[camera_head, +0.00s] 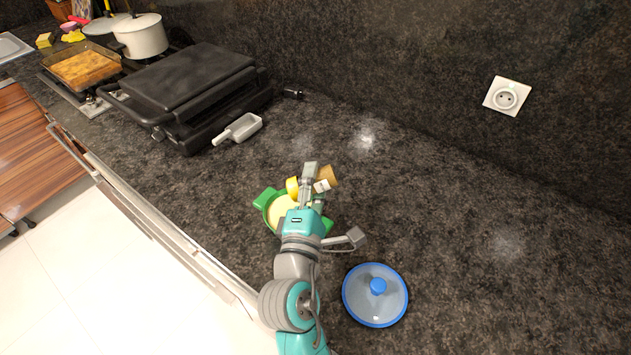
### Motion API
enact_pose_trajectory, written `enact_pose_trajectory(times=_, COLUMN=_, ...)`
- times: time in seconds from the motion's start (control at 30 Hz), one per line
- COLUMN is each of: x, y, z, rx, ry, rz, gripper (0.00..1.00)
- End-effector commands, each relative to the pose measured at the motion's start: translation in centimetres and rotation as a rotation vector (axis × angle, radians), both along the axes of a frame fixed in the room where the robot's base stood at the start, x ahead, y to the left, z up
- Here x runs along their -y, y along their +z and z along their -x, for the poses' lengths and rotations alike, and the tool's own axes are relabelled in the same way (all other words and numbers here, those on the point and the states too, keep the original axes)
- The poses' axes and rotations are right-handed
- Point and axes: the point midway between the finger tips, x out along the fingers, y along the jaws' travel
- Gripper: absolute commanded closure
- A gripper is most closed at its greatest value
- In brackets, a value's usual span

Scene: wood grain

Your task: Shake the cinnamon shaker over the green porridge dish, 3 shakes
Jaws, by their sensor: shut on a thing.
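The green porridge dish (262,199) stands on the dark counter with pale porridge (281,212) inside. My arm hides much of its right side. My gripper (314,186) is above the dish's far right side and is shut on the cinnamon shaker (327,176). The shaker shows a brown body to the right of the fingers and a yellow end to the left. It lies tilted, close to sideways. Its middle is hidden by the fingers. I cannot tell whether any cinnamon is falling.
A blue-rimmed glass lid (375,295) lies right of my arm. A white scoop (238,129) and a black grill (190,90) stand further back left. A small black object (293,91) lies near the wall. The counter at right is clear. The counter's front edge (180,232) runs at left.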

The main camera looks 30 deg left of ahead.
Motion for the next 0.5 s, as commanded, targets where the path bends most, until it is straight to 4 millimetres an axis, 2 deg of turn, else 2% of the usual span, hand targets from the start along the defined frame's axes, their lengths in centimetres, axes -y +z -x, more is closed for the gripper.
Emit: enact_pose_trajectory(times=0.5, x=-0.04, y=0.75, z=0.06, rx=0.022, ry=0.000, rz=0.019, gripper=0.92)
